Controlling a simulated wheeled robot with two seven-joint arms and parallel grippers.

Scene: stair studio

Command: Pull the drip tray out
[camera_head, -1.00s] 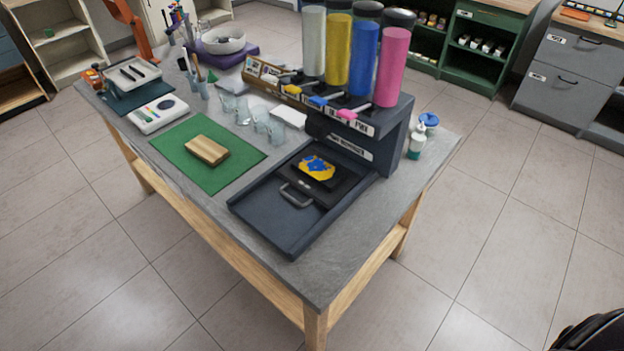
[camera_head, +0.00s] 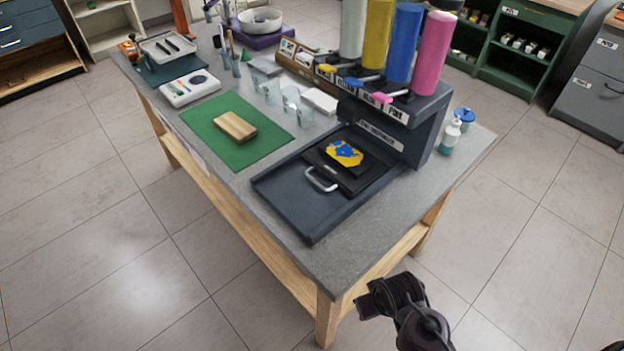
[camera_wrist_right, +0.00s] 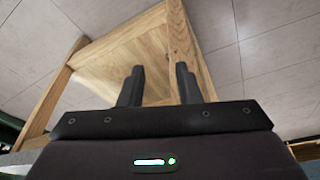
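The drip tray (camera_head: 341,180) is a black flat tray with a light grey loop handle (camera_head: 319,180) on its front edge. It sits in the dark slide base (camera_head: 290,205) of the ink dispenser (camera_head: 395,135), and a yellow piece with blue patches (camera_head: 345,153) lies on it. My right gripper (camera_wrist_right: 160,84) has its two fingers apart with nothing between them in the right wrist view. In the head view my right arm is low beside the table's near corner, below the table top and well away from the handle. My left gripper is not in view.
A wooden block (camera_head: 234,126) lies on a green mat (camera_head: 215,145) left of the slide base. Clear cups (camera_head: 290,97) stand behind. Bottles (camera_head: 451,135) stand right of the dispenser. The table's near leg (camera_head: 326,318) is close to my right arm. Open floor surrounds the table.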

